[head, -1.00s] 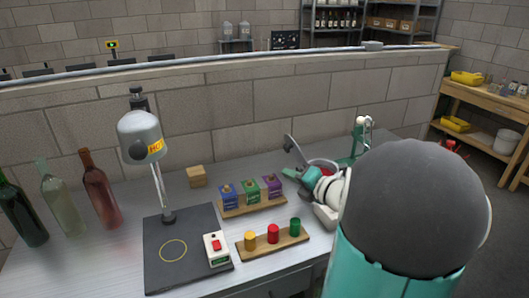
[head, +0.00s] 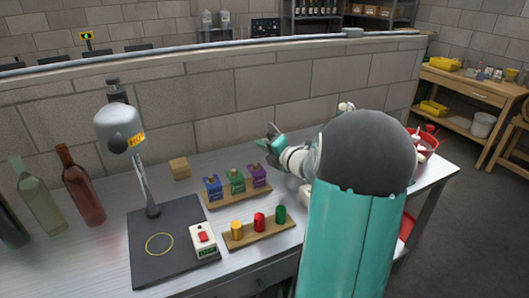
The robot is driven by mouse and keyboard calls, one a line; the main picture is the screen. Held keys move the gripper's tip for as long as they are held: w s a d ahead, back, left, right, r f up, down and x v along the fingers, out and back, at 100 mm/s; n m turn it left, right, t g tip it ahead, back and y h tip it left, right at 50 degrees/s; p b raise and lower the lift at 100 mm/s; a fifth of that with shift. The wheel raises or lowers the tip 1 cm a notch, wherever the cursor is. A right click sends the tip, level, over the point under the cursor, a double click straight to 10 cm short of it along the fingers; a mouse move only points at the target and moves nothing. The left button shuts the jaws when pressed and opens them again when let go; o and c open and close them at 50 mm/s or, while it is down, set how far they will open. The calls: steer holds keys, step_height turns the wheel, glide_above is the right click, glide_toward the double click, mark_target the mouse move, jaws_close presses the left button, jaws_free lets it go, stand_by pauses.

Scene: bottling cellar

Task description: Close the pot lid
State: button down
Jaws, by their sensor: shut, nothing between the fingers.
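My gripper (head: 268,144) is above the right part of the table, behind the block rack. It shows small, with dark and teal parts; it is shut and holds nothing. My large arm link hides much of the table's right side. Red and white items (head: 427,139) show just right of my arm at the table's right end, partly covered by it. I cannot tell whether one of them is the pot or how its lid stands.
A lamp (head: 120,130) stands on a dark plate (head: 150,268) with a switch box (head: 203,239). Bottles (head: 80,190) stand at left. A rack of coloured blocks (head: 236,183) and a board of coloured pegs (head: 259,224) lie mid-table. A wall (head: 230,105) runs behind.

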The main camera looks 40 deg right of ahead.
steer(key=shift+s+d+r, duration=0.15)
steer(key=shift+d, duration=0.25)
steer(key=shift+s+d+r, duration=0.1)
steer(key=shift+d+r, duration=0.05)
steer(key=shift+d, duration=0.25)
steer(key=shift+d+r, duration=0.15)
